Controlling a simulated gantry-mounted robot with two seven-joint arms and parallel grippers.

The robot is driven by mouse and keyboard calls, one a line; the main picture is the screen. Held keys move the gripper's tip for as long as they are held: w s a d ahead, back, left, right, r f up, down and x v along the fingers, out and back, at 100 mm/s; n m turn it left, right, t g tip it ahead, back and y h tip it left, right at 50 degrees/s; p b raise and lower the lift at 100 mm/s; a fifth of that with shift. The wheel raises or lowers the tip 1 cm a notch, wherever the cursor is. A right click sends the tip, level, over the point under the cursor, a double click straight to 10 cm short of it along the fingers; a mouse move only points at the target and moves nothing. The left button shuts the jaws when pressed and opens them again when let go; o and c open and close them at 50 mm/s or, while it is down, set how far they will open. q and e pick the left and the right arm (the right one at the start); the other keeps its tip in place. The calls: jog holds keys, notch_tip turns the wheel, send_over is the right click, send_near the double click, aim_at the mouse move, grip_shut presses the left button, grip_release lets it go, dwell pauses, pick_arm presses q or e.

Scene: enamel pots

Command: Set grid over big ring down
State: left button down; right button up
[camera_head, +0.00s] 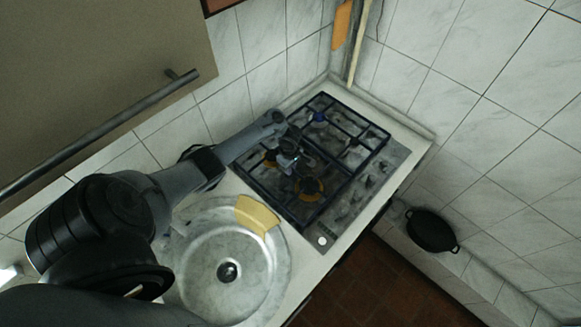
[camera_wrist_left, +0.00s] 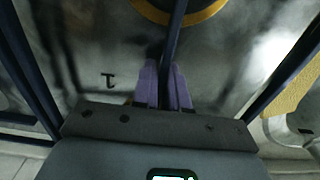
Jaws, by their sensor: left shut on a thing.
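The dark grid (camera_head: 346,184) is over the gas hob, with its bars spanning the burners. The big ring, an orange burner ring with a dark cap (camera_head: 309,187), shows beneath it near the front. Part of an orange ring (camera_wrist_left: 205,14) also shows at the top of the left wrist view. My left gripper (camera_head: 287,152) reaches in over the grid. In the left wrist view its purple fingers (camera_wrist_left: 164,84) are shut on a dark bar of the grid (camera_wrist_left: 174,40). I cannot tell whether the grid touches the hob. My right gripper is not in view.
A round steel sink (camera_head: 190,280) lies left of the hob, with a yellow sponge-like piece (camera_head: 257,214) on its rim. Tiled walls (camera_head: 450,70) stand behind and right. A black pot (camera_head: 431,231) sits on a low ledge. A cabinet with a bar handle (camera_head: 100,133) is upper left.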

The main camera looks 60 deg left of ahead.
pick_arm(q)
jog(key=shift+w+a+f, duration=0.1)
dwell(0.3)
jog(key=c, duration=1.1)
grip_release()
jog(key=shift+f, duration=0.15)
jog(key=shift+c, duration=0.2)
jog(key=shift+r+p, duration=0.95)
jog(key=shift+r, duration=1.2)
